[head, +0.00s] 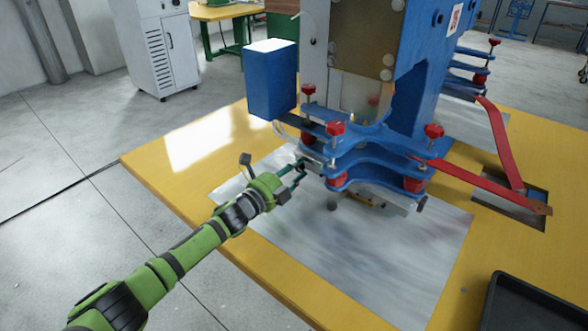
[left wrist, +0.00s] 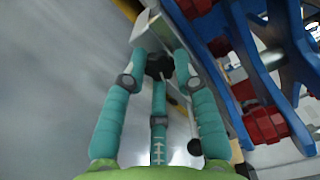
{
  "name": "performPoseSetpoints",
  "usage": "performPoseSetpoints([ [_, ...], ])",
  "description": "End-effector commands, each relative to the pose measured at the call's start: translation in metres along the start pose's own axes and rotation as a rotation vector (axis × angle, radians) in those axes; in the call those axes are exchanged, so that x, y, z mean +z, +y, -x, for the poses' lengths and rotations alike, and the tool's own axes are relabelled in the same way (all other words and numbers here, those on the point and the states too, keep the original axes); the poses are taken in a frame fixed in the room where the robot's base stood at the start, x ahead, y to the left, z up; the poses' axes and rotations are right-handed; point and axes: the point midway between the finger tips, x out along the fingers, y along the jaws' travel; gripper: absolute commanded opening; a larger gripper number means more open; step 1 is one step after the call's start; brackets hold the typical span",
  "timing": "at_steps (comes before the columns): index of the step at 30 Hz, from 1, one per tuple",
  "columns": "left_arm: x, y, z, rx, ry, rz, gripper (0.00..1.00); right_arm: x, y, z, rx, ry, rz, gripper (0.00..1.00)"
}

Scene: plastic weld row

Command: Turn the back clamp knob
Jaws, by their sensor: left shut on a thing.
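The blue clamp fixture (head: 375,170) stands on the grey plate of the yellow table. My left gripper (head: 300,166) is at its left side, level with a silver bar. In the left wrist view, three teal fingers (left wrist: 160,75) close around the dark back clamp knob (left wrist: 158,66) at the end of a pale metal block (left wrist: 146,32). The fingers hide much of the knob, and I cannot tell how far it is turned. Another dark knob (head: 421,204) shows at the bar's front right end. My right gripper is in neither view.
A black ball on a rod (head: 332,206) hangs below the fixture; it also shows close to the fingers in the left wrist view (left wrist: 195,147). Red knobs (head: 335,129) stand on the blue plates. A black tray (head: 530,305) lies at the lower right. The front plate (head: 390,265) is clear.

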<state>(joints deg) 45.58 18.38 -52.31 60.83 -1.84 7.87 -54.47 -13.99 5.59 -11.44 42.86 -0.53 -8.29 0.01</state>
Motion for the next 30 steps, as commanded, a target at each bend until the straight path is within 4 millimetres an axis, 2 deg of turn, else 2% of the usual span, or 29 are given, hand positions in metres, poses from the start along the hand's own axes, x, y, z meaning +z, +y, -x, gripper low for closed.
performPoseSetpoints([
  [18,-0.0004,-0.0006,-0.0003,-0.001,0.001,0.055,0.00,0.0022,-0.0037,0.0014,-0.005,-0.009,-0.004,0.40],
  [19,-0.0004,-0.0006,-0.0003,-0.002,0.001,0.055,0.33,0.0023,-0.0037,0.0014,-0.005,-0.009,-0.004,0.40],
  [20,-0.0005,-0.0006,-0.0003,-0.001,0.001,0.055,0.45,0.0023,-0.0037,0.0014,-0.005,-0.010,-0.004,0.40],
  [21,-0.0004,-0.0006,-0.0003,-0.001,0.001,0.054,0.53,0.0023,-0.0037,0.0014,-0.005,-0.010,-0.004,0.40],
  [30,-0.0002,-0.0003,0.0000,-0.001,0.000,0.054,0.53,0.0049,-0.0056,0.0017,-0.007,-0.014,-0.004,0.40],
])
